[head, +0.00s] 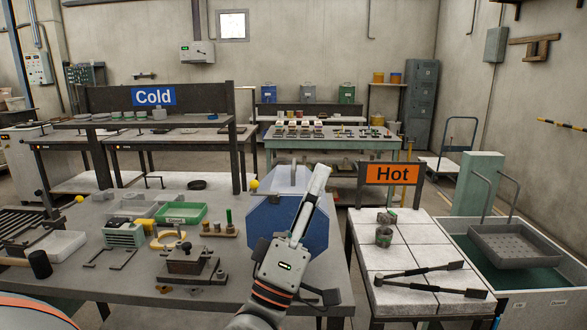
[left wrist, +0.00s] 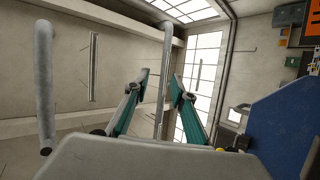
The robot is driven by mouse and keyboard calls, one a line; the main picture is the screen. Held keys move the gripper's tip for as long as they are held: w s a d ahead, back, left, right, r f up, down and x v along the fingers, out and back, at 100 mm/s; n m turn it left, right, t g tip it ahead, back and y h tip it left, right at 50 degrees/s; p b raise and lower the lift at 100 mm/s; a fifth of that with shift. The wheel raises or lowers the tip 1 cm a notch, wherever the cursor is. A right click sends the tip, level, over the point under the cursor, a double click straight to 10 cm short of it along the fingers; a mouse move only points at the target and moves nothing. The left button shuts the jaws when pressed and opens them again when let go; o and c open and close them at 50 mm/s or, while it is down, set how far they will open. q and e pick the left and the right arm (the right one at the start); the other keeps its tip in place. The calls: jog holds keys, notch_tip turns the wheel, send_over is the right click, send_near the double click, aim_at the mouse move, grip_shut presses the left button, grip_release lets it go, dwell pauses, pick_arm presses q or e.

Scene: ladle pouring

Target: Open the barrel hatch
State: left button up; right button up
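The blue octagonal barrel (head: 262,226) stands on the near grey table, right of its middle. A pale grey part (head: 284,178) shows on top of it; I cannot tell whether this is the hatch. My left gripper (head: 319,172) is in front of the barrel in the head view, pointing up and hiding part of its face. In the left wrist view, the two teal-padded fingers of this gripper (left wrist: 158,76) are apart, with no object clearly held between them. The blue barrel (left wrist: 285,128) fills the right edge there. My right gripper is not in view.
On the near table (head: 120,270) are a green tray (head: 181,213), a dark block-shaped tool (head: 188,262) and a black-headed mallet (head: 40,264). To the right, a pale tiled table (head: 400,250) holds tongs (head: 425,272) below the orange Hot sign (head: 391,174).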

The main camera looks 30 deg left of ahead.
aim_at(293, 171)
pick_arm(q)
jog(key=w+a+r+n+g+y, duration=0.15)
jog(key=a+n+g+y, duration=0.25)
jog(key=a+n+y, duration=0.5)
jog(key=a+r+n+g+y, duration=0.3)
jog(key=n+y, duration=0.4)
jog(key=n, duration=0.6)
jog(key=w+f+n+g+h, duration=0.1)
jog(key=w+f+n+h, duration=0.1)
jog(key=w+f, duration=0.1)
jog(key=w+f+n+g+h, duration=0.2)
jog(key=w+f, duration=0.1)
jog(key=w+f+n+g+h, duration=0.1)
jog(key=w+f+g+h, duration=0.1)
jog(key=w+f, duration=0.1)
jog(key=shift+a+f+n, duration=0.15)
jog(key=shift+n, duration=0.25)
jog(key=shift+w+f+h, duration=0.1)
jog(key=shift+w+h, duration=0.15)
jog(key=shift+h, duration=0.15)
jog(key=shift+w+a, duration=0.1)
jog(key=shift+w, duration=0.2)
jog(key=x, duration=0.6)
jog(key=shift+w+a, duration=0.25)
jog(key=shift+c, duration=0.4)
